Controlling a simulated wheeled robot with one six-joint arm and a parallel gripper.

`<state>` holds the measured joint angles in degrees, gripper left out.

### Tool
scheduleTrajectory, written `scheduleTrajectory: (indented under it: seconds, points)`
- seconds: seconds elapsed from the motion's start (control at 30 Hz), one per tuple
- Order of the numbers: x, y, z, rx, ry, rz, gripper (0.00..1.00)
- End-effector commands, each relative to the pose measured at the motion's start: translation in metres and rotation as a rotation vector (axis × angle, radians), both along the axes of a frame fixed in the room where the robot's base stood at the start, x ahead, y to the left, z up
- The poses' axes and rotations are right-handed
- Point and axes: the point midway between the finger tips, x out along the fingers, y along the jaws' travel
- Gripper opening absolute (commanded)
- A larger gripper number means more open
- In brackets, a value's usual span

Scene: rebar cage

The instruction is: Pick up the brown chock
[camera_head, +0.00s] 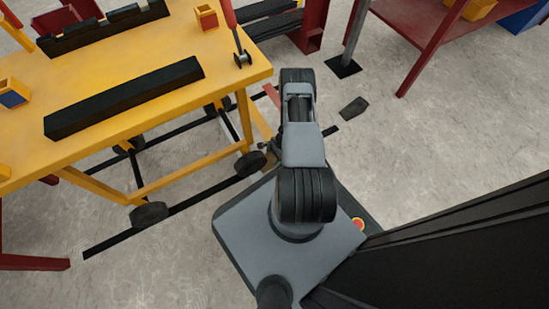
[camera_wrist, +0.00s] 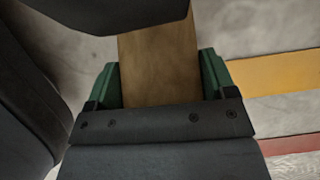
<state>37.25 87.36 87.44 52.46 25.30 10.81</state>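The brown chock (camera_wrist: 160,70) shows in the wrist view as a flat-sided brown block between the two green fingers of my gripper (camera_wrist: 162,82). Both fingers lie against its sides with no gap that I can see, so my gripper looks shut on it. A dark rounded shape covers the chock's far end.
A yellow table (camera_head: 130,150) with a long black bar (camera_head: 125,97) on it stands at the left. Black wheels (camera_head: 149,214) are under it. A red table (camera_head: 440,40) stands at the upper right. A small dark piece (camera_head: 353,107) lies on open floor.

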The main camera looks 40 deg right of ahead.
Motion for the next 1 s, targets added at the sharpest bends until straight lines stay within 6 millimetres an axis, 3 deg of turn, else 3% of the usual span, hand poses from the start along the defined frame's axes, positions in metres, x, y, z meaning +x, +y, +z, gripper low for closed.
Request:
scheduleTrajectory:
  seconds: [0.37, 0.67, 0.77, 1.0]
  points:
    - [0.0, 0.0, 0.0, 0.0, 0.0, 0.0, 0.41]
    - [0.0, -0.007, 0.009, 0.0, -0.002, -0.003, 0.4]
    - [-0.002, -0.018, 0.022, -0.001, -0.003, -0.003, 0.4]
    - [-0.011, -0.068, 0.046, -0.003, -0.003, -0.005, 0.4]
